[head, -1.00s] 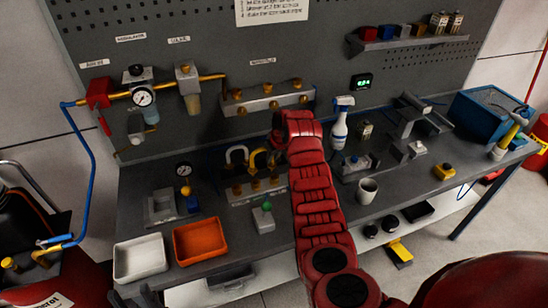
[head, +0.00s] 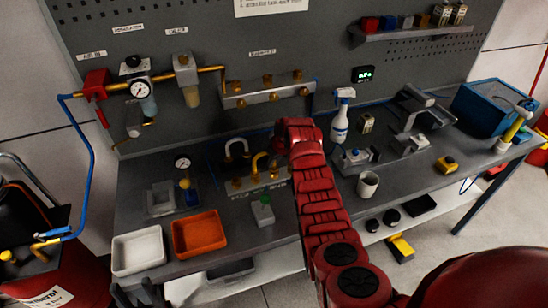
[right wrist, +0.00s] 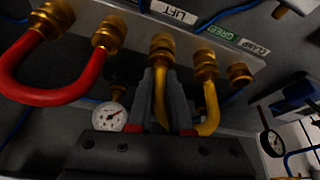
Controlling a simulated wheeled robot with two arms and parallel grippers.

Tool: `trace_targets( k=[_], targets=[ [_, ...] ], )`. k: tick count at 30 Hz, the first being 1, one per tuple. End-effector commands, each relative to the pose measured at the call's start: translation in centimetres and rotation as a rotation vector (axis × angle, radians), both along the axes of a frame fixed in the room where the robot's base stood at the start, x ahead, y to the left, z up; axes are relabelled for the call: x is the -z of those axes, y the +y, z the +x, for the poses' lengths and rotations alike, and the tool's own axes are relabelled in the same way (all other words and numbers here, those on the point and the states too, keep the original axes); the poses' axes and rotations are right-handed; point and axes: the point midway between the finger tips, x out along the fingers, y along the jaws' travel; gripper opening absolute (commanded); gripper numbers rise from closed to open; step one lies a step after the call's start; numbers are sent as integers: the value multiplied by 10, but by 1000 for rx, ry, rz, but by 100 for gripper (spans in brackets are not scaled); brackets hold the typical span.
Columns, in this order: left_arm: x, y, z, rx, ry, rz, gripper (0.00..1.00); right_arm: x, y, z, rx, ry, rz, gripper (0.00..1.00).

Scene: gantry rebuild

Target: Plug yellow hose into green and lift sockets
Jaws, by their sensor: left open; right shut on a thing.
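The yellow hose (head: 262,160) is a short bent loop with brass ends at the bench socket block (head: 240,185). In the right wrist view the yellow hose (right wrist: 211,105) has both brass ends at a bar with labels, LIFT (right wrist: 176,12) and GREEN (right wrist: 222,33) among them. I cannot tell whether the ends are fully seated. My right gripper (right wrist: 166,100) is shut on the yellow hose; in the head view my red arm partly hides it. My left gripper (head: 140,294) is open and empty at the bottom left, away from the block.
A red hose (right wrist: 60,95) is beside the yellow one. A dark loop (head: 236,149) stands left of it. The wall manifold (head: 265,95) has bare brass sockets. A green-button box (head: 263,212), orange tray (head: 198,236), white tray (head: 138,255) and mug (head: 368,184) stand nearby.

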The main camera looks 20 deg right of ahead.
Motion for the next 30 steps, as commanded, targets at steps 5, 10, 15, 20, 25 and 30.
trace_targets(
  k=[5, 10, 15, 20, 25, 30],
  targets=[
    [0, 0, 0, 0, 0, 0, 50, 0, 0, 0, 0, 0, 0, 0],
    [0, 0, 0, 0, 0, 0, 50, 0, 0, 0, -1, 0, 0, 22],
    [0, 0, 0, 0, 0, 0, 50, 0, 0, 0, -1, 1, -1, 52],
    [0, 0, 0, 0, 0, 0, 50, 0, 0, 0, -1, 1, -1, 53],
    [1, 0, 0, 0, 0, 0, 50, 0, 0, 0, -1, 1, -1, 53],
    [6, 0, 0, 0, 0, 0, 50, -7, -1, -4, 0, 2, 0, 53]
  ],
)
